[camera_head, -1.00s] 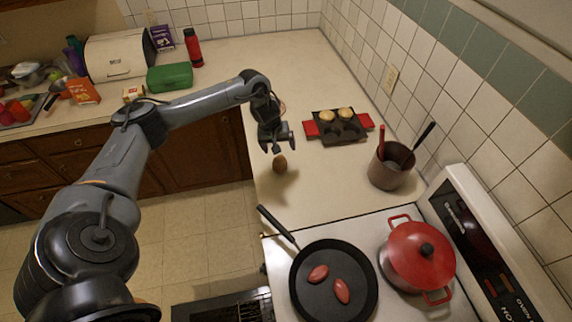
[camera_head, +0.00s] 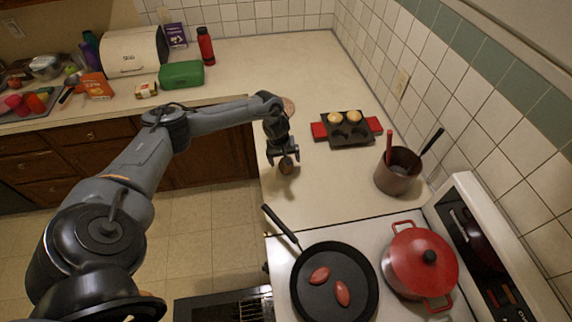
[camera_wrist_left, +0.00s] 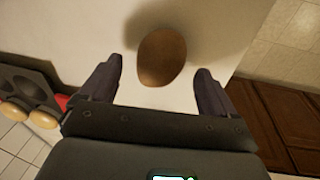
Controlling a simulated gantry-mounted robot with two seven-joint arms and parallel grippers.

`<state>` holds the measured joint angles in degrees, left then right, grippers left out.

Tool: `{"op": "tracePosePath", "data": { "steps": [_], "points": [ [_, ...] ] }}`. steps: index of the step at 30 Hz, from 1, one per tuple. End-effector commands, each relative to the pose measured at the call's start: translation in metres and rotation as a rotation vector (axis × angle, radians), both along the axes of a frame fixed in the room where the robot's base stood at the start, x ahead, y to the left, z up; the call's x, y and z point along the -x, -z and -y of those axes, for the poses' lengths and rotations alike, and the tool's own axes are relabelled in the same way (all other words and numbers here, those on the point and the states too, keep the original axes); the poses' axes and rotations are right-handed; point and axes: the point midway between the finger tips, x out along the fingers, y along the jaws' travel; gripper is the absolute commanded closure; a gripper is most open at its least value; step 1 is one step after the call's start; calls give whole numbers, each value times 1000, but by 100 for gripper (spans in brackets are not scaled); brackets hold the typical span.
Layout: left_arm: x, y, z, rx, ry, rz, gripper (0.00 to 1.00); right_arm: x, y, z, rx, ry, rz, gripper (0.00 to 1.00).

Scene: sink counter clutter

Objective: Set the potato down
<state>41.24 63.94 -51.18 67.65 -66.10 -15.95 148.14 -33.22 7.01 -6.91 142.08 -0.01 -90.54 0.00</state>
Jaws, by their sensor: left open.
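The brown potato (camera_head: 287,167) is on the bare counter near its left edge, partly hidden by my left gripper (camera_head: 283,157). In the left wrist view the potato (camera_wrist_left: 162,56) lies between the two spread fingers of my left gripper (camera_wrist_left: 157,78), with a visible gap on each side. The left gripper is open, points down and is low over the potato. My right gripper is in no view.
A muffin tin (camera_head: 350,130) with red handles and a pot (camera_head: 397,172) holding utensils stand to the right. A black pan (camera_head: 318,294) with two reddish items and a red lidded pot (camera_head: 420,262) are on the stove. The counter behind the potato is clear.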

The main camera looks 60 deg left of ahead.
Motion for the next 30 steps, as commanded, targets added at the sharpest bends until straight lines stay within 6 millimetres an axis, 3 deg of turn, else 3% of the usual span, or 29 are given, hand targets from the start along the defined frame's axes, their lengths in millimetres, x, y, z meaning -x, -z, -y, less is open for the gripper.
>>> {"op": "tracePosePath", "data": {
  "steps": [6, 14, 27, 30],
  "points": [
    [-4, 20, 0, 1, -1, 1, 10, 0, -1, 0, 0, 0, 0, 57],
    [-4, 23, -1, 0, 1, 1, 10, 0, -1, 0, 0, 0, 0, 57],
    [-4, 23, -1, 0, 0, 1, 74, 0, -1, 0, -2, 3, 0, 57],
    [-4, 22, -1, 0, 0, 2, 80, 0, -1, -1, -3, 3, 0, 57]
  ]
}}
